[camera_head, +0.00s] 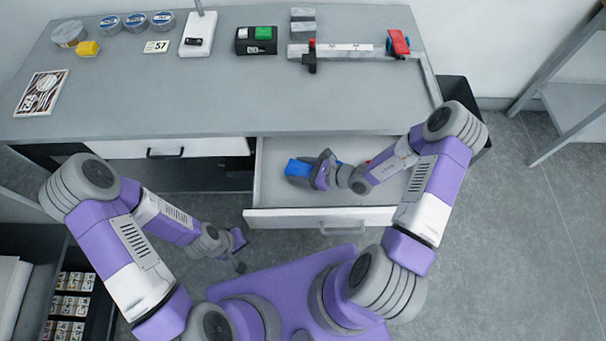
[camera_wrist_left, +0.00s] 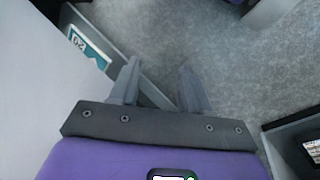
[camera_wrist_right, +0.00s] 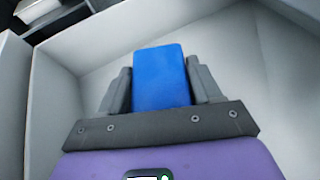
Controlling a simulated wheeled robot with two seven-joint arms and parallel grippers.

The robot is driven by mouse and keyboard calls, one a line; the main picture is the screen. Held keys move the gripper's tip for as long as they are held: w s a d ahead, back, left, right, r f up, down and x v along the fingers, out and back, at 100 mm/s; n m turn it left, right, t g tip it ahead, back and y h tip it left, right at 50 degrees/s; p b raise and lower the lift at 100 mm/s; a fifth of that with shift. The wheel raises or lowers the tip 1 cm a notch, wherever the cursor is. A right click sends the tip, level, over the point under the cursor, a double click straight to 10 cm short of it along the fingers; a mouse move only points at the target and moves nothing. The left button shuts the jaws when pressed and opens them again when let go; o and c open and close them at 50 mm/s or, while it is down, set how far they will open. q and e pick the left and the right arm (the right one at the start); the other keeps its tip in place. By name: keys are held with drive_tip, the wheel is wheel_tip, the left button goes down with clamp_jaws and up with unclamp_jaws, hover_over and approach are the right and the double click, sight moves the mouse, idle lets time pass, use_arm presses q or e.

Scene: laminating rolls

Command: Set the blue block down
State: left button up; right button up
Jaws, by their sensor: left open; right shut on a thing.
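The blue block (camera_head: 298,167) is inside the open drawer (camera_head: 285,215), near its left side. In the right wrist view the block (camera_wrist_right: 160,85) is a plain blue box between the two grey fingers. My right gripper (camera_head: 312,170) is shut on it, reaching into the drawer from the right. I cannot tell whether the block touches the drawer floor. My left gripper (camera_head: 240,262) is open and empty, low in front of the desk and left of the drawer; its spread fingers (camera_wrist_left: 157,75) show over the floor in the left wrist view.
The grey desk top (camera_head: 220,105) above the drawer holds tape rolls (camera_head: 136,22), a yellow block (camera_head: 87,48), a black box with a green top (camera_head: 256,40) and a rail with a red clamp (camera_head: 398,43). A dark bin (camera_head: 462,95) stands right of the desk.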

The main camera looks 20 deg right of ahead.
sight(301, 175)
drive_tip(key=shift+f+b, duration=0.55)
drive_tip(key=shift+f, duration=1.25)
drive_tip(key=shift+f, duration=0.1)
drive_tip(key=shift+f, duration=0.15)
drive_tip(key=o, duration=1.1)
drive_tip(key=shift+r, duration=0.25)
drive_tip(key=p+v, duration=0.2)
drive_tip(key=v, duration=1)
drive_tip(key=shift+r+p, duration=0.1)
drive_tip(key=shift+p, duration=0.2)
